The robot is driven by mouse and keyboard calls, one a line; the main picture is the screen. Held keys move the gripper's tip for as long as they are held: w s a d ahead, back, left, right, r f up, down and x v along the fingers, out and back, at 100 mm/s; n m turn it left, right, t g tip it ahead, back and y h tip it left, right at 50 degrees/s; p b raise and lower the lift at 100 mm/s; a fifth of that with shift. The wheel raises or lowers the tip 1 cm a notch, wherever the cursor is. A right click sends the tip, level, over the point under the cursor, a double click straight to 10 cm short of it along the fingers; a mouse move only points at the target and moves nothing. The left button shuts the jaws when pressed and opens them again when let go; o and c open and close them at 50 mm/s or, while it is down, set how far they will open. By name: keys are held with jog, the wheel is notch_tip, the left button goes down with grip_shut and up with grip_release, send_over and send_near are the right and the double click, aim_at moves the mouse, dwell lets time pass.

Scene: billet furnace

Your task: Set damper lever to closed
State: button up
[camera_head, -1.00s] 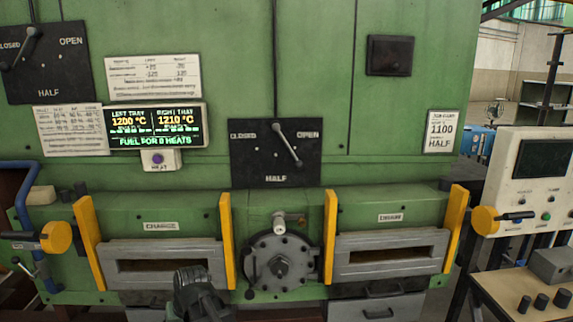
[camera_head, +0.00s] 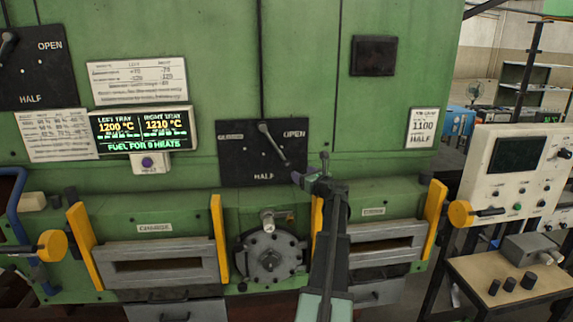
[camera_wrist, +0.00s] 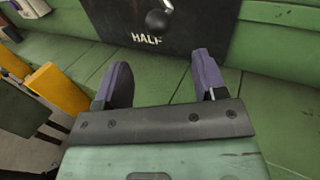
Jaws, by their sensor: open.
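A black plate (camera_head: 232,170) marked CLOSED, HALF and OPEN is on the green furnace front in the head view. Its grey lever (camera_head: 272,140) slants down to the right, its lower end between OPEN and HALF. The lever's round dark knob (camera_wrist: 155,21) shows above the word HALF in the wrist view. My gripper (camera_head: 311,169) is open and empty at the plate's lower right, apart from the knob. In the wrist view its two purple fingers (camera_wrist: 160,82) are spread below the plate. A second, similar plate (camera_head: 30,85) with a lever is cut off at the left edge.
A green ledge (camera_wrist: 110,65) juts out below the plate. Yellow posts (camera_head: 217,240) flank the charge and draw slots, with a round grey hub (camera_head: 271,257) between them. A lit temperature display (camera_head: 143,128) is at left. A control console (camera_head: 515,165) stands at right.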

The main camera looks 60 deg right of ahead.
aim_at(289, 167)
jog(key=x, duration=1)
jog(key=shift+w, duration=0.4)
jog(key=shift+a, duration=0.1)
jog(key=shift+c, duration=0.3)
jog(key=shift+f, duration=0.1)
grip_shut()
